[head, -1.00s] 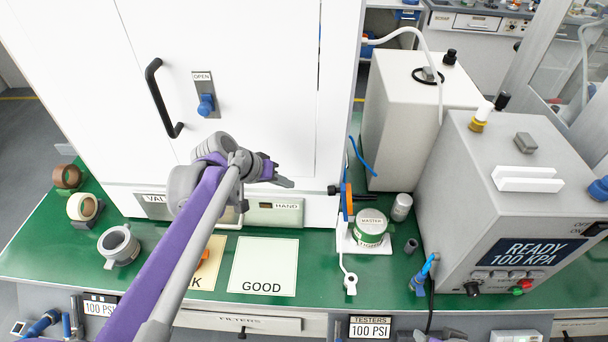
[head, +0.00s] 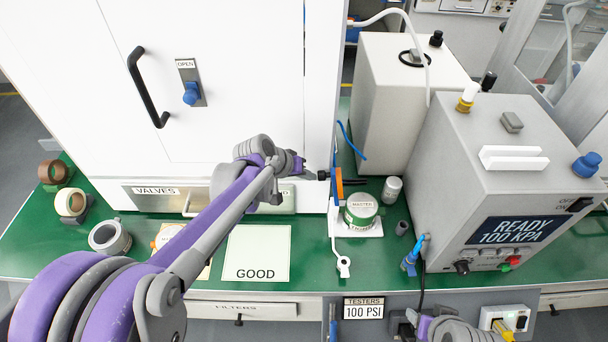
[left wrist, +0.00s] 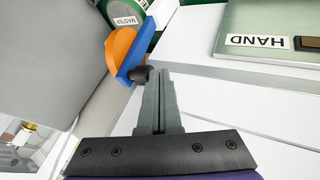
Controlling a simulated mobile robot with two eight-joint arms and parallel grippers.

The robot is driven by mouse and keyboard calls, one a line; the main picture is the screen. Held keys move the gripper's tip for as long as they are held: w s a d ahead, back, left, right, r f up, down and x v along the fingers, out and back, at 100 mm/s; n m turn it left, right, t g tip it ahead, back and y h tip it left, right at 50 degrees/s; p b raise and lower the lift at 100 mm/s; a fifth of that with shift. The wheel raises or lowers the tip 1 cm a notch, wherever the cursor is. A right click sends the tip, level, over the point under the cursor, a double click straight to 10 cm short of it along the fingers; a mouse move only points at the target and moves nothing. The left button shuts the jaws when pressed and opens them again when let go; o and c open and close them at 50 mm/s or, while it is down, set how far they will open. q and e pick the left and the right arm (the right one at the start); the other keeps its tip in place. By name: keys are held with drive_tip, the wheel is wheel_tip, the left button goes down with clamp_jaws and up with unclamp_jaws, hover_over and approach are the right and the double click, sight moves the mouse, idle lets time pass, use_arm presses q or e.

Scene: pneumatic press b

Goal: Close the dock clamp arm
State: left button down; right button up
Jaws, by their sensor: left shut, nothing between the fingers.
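The dock (head: 367,228) is a white plate on the green bench, holding a green and white can marked MASTER (head: 362,210). Beside the can stands the clamp arm (head: 339,184), orange and blue with a black knob (head: 323,175) pointing left. In the left wrist view the clamp arm's orange part (left wrist: 121,45) and black knob (left wrist: 139,75) show near the fingertips. My left gripper (head: 307,170) is shut and empty, its tips close to the knob. Whether they touch it, I cannot tell. My right gripper's fingers are out of view; a purple and grey part of mine shows at the bottom edge.
The white cabinet (head: 240,60) rises close behind my left gripper. A grey tester reading READY 100 KPA (head: 500,150) stands to the right, with a grey box (head: 390,100) behind. A small cylinder (head: 392,189) stands right of the can. A GOOD mat (head: 258,250) lies in front.

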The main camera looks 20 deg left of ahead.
sight(340, 173)
use_arm(q)
drive_tip(key=shift+d, duration=0.1)
drive_tip(key=d+r+y, duration=0.1)
drive_tip(key=d, duration=0.1)
drive_tip(key=w+d+m+g+y+p, duration=0.1)
drive_tip(key=d+y, duration=0.1)
drive_tip(key=d, duration=0.1)
drive_tip(key=w+d+r+y, duration=0.1)
drive_tip(key=d+y, duration=0.1)
drive_tip(key=d, duration=0.1)
drive_tip(key=shift+w+r+g+p, duration=0.15)
drive_tip(key=shift+r+g+p, duration=0.15)
drive_tip(key=shift+r+p, duration=0.05)
drive_tip(key=w+d+f+m+y, duration=0.1)
drive_tip(key=d+f+y, duration=0.1)
drive_tip(key=d, duration=0.3)
drive_tip(key=w+d+f+g+y, duration=0.1)
drive_tip(key=w+d+f+y, duration=0.1)
drive_tip(key=d+y, duration=0.2)
drive_tip(key=shift+d+f+m+g+b, duration=0.3)
drive_tip(key=shift+d+m+b, duration=0.1)
drive_tip(key=shift+d, duration=0.65)
drive_tip(key=shift+w, duration=0.1)
